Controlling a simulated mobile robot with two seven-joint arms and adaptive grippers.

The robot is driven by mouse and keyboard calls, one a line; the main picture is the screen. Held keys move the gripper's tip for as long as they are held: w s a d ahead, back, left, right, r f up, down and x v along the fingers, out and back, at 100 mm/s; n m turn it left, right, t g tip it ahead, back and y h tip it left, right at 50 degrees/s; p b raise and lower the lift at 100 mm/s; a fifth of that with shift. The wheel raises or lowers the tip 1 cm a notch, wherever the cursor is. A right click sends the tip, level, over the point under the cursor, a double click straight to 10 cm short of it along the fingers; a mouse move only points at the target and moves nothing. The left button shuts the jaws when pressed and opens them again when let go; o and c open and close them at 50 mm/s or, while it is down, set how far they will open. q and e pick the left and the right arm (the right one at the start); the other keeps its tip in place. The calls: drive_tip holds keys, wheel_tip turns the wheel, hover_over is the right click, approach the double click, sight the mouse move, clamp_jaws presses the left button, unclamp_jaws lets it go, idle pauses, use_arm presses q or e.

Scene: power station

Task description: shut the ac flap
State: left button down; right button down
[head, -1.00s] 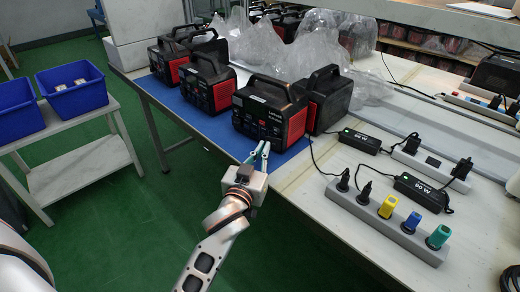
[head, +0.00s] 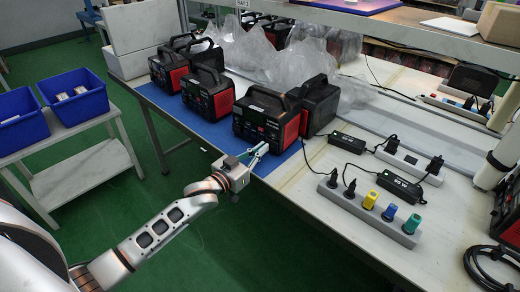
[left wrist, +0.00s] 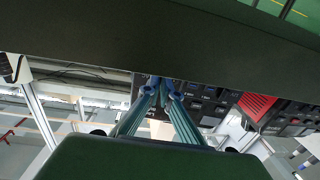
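The nearest power station (head: 265,118) is black with red sides and a top handle. It stands upright on the blue mat near the table's front edge, its panel facing my left arm. My left gripper (head: 264,147) is low in front of this panel; contact cannot be told. In the left wrist view, its teal fingers (left wrist: 162,88) converge, with tips close together and nothing clearly held. The dark socket panel (left wrist: 205,100) shows beyond them. The ac flap is too small or hidden to make out. My right gripper is not in view.
More power stations (head: 207,92) stand behind on the blue mat (head: 163,97). A power strip (head: 345,202) with coloured plugs and black adapters (head: 347,142) lie to the right. Blue bins (head: 75,95) sit on a side stand at left. The green floor before the table is open.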

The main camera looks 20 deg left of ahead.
use_arm(q)
drive_tip(key=c, duration=2.3)
unclamp_jaws()
drive_tip(key=shift+f, duration=0.1)
drive_tip(key=shift+a, duration=0.1)
drive_tip(key=v, duration=1.2)
